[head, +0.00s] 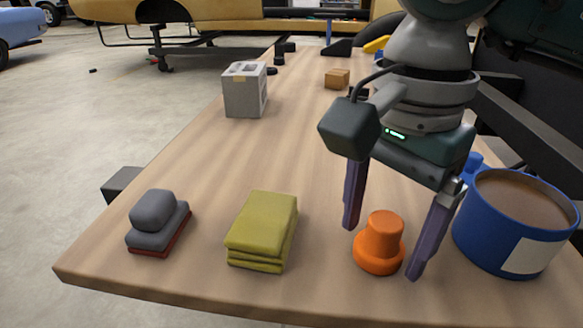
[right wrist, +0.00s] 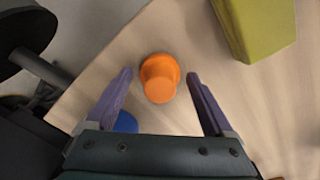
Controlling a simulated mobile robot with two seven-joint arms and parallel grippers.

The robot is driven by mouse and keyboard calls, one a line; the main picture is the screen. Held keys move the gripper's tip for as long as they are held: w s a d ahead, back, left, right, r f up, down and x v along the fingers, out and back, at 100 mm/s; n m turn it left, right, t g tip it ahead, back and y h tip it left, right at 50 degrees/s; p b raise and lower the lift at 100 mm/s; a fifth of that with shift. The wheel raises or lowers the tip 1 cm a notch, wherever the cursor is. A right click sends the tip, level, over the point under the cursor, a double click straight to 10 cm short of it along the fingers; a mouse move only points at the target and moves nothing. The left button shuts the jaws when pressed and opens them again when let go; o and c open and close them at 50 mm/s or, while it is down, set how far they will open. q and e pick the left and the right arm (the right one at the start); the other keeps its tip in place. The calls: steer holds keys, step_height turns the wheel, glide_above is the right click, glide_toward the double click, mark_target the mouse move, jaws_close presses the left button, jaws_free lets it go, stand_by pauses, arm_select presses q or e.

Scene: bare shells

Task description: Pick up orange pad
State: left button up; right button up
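The orange pad (head: 383,238) has a wide round base and a narrower round knob on top. It stands upright on the wooden table near its front edge. My right gripper (head: 382,250) is open above the table, with one purple finger on each side of the pad. In the right wrist view the pad (right wrist: 159,80) lies between and slightly beyond the two fingertips (right wrist: 160,74), with a gap on each side. My left gripper is in neither view.
A blue can (head: 510,222) with brown contents stands close right of the right gripper. A folded yellow-green cloth (head: 262,230) and a grey block with a red base (head: 156,222) sit to the left. A grey-white box (head: 245,90) and small cardboard box (head: 337,79) stand farther back. The table's middle is clear.

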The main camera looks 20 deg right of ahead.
mark_target(387, 220)
steer(key=c, duration=1.2)
step_height(387, 220, up, 20)
steer(key=p, duration=0.7)
steer(key=o, duration=0.7)
steer(key=c, duration=0.6)
